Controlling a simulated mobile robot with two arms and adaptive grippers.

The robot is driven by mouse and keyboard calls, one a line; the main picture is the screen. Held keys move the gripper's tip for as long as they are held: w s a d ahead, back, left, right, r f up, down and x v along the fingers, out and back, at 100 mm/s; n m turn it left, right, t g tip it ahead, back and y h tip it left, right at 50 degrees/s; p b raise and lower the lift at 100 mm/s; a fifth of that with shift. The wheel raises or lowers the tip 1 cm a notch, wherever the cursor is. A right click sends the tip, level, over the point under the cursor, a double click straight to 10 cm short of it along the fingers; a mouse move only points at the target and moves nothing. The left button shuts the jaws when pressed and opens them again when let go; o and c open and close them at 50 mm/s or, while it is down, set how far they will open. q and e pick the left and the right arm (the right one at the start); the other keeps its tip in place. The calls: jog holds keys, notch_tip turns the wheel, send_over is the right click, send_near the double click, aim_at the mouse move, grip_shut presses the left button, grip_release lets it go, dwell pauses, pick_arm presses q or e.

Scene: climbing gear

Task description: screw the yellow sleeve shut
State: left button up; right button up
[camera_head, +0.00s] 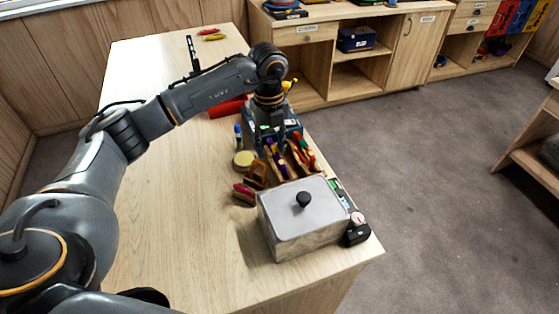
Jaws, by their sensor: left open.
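My left arm reaches in over the wooden table (170,230). Its gripper (270,142) points down over the cluster of gear near the table's right side. It is open, and its fingers partly hide what lies beneath. A small yellow piece (288,85) shows just behind the wrist; I cannot tell whether it is the yellow sleeve. Yellow and red slim items (213,35) lie apart at the far end of the table. My right gripper is out of view.
A grey lidded metal box (300,222) stands at the near right edge, beside a small black device (356,230). A wooden organiser (290,160) holds colourful tools. The table's left side is clear.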

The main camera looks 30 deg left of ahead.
aim_at(275, 148)
pick_arm(q)
jog(key=shift+s+a, duration=0.1)
jog(key=shift+s, duration=0.05)
jog(key=shift+f, duration=0.15)
jog(key=shift+f+b, duration=1)
jog(key=shift+f, duration=0.25)
jog(key=shift+w+d, duration=0.5)
jog(key=shift+w, duration=0.1)
jog(key=shift+r, duration=0.1)
jog(key=shift+a+r+p, duration=0.1)
jog(key=shift+r+p, duration=0.9)
jog(key=shift+r, duration=0.4)
